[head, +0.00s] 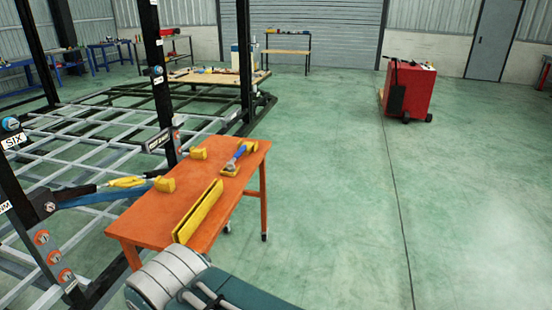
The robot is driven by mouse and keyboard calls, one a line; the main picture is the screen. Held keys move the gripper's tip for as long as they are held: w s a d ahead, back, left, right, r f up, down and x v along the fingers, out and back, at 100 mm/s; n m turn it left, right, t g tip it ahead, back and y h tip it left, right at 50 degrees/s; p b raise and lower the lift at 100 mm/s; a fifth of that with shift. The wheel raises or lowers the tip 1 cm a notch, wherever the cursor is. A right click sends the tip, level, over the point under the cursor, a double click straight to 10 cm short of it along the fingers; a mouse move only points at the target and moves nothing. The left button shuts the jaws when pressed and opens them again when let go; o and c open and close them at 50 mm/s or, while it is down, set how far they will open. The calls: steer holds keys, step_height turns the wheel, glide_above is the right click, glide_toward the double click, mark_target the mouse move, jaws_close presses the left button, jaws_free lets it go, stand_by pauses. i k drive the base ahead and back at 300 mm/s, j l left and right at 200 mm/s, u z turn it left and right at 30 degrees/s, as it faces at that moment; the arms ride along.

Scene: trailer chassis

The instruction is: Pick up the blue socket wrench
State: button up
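A blue tool with a grey end (237,157), which looks like the blue socket wrench, lies at the far right end of the orange table (160,215). It seems to rest on yellow supports, one under its near end and one at its far end. Nothing is touching it apart from these. Part of my own arm or body shows at the bottom, in front of the table's near edge. I cannot make out my gripper's fingers in the head view.
A long yellow bar (198,211) and yellow blocks (165,184) are on the table. A trailer chassis (75,150) with black posts stands left, close to the table. A red cabinet (414,90) stands at the back right. The green floor on the right is clear.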

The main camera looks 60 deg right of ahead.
mark_target(230, 167)
steer(key=z, duration=1.45)
steer(key=u, duration=2.15)
steer(key=z, duration=2.25)
steer(key=i+l+z, duration=0.25)
steer(key=i, duration=0.4)
steer(key=i+z, duration=0.25)
steer(key=i, duration=0.35)
